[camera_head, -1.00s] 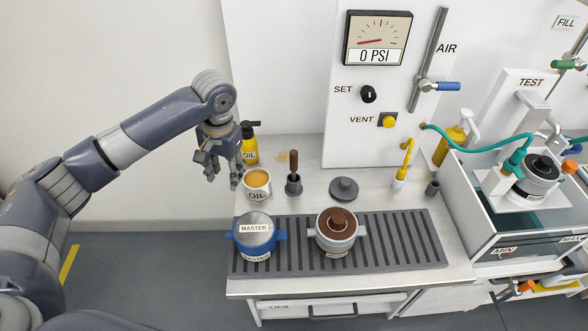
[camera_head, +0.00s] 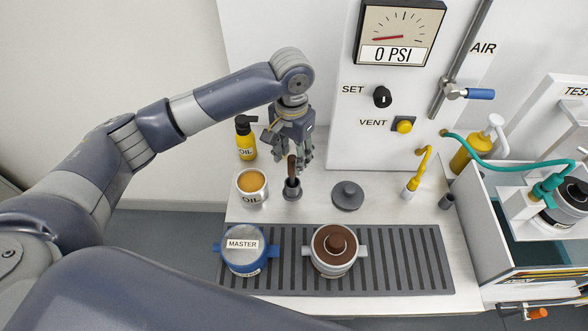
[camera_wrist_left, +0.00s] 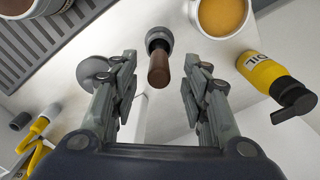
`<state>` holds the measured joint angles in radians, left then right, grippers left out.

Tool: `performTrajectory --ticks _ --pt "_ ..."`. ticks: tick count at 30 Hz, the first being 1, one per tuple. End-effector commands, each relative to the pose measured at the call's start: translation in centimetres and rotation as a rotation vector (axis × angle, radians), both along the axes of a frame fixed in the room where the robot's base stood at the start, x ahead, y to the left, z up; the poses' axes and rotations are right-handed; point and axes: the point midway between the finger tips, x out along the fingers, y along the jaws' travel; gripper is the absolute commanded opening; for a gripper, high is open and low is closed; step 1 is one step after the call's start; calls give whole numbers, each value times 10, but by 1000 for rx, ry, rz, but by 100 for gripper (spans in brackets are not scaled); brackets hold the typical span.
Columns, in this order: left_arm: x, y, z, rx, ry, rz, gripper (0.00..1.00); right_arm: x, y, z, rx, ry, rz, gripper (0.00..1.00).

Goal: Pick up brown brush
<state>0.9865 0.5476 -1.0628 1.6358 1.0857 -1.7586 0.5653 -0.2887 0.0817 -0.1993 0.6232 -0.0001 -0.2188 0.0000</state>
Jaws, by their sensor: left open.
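The brown brush (camera_head: 291,166) stands upright in a small dark grey holder (camera_head: 292,190) on the bench, handle up. My left gripper (camera_head: 305,160) is open and empty, close to the brush handle, with its fingers pointing down. In the left wrist view the brush (camera_wrist_left: 159,68) shows beyond and between the two open fingers (camera_wrist_left: 160,85), apart from both. The brush's lower end is hidden inside the holder. My right gripper is not in view.
An oil cup (camera_head: 252,187) and a yellow oil bottle (camera_head: 245,138) stand left of the brush. A grey lid (camera_head: 347,196) lies to the right. The blue master pot (camera_head: 243,258) and a brown-topped pot (camera_head: 335,262) sit on the slatted mat (camera_head: 400,262) in front.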

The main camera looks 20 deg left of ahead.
Motion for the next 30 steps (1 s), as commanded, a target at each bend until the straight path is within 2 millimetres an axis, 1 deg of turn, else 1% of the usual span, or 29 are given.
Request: performTrajectory --ticks 1,3,7,11,15,18,21,26,27,29,30 --pt "0 0 -6 0 0 1 42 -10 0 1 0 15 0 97" --pt "0 0 -14 1 0 0 42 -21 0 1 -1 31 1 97" --pt "0 0 -22 1 0 1 42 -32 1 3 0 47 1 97" --pt "0 0 -38 1 1 2 42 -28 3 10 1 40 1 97" --pt "0 -1 -60 0 0 1 42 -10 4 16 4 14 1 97" --pt "0 -1 -69 0 -2 0 42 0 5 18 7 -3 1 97" --pt "0 -1 -72 1 -4 0 42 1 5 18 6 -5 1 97" --pt "0 -1 -72 0 -3 0 42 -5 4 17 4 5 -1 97" --pt "0 -1 -72 0 -3 0 33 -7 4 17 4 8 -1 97" --pt "0 -1 -72 0 -3 0 20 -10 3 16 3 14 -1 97" --pt "0 -1 -72 0 -3 0 11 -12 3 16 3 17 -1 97"
